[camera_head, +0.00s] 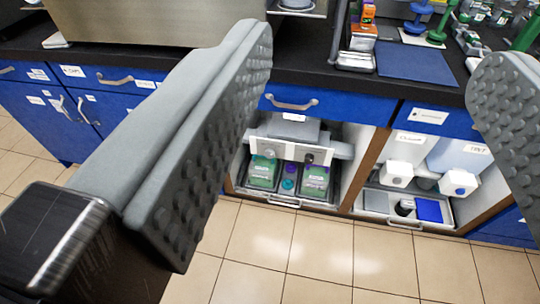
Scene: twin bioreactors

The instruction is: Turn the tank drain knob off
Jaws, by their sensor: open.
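My gripper (375,65) is open and empty, its two grey studded fingers wide apart in the foreground. Beyond it, the open right cabinet bay holds two pale tanks: a white one (410,148) and a bluish one (465,158). Each has a white block at its lower front, with a round knob-like part on it, greyish on the left block (397,180) and blue on the right block (459,190). The left bay has a white panel (288,151) with small round dark parts. I cannot tell which of these is the drain knob, nor its setting. Nothing is touched by the fingers.
A dark countertop (310,75) runs above blue drawers (290,104). On it are a blue mat (415,64), orange boxes and green stands. Green-labelled containers (263,173) stand in a tray in the left bay. The tiled floor (330,245) in front is clear.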

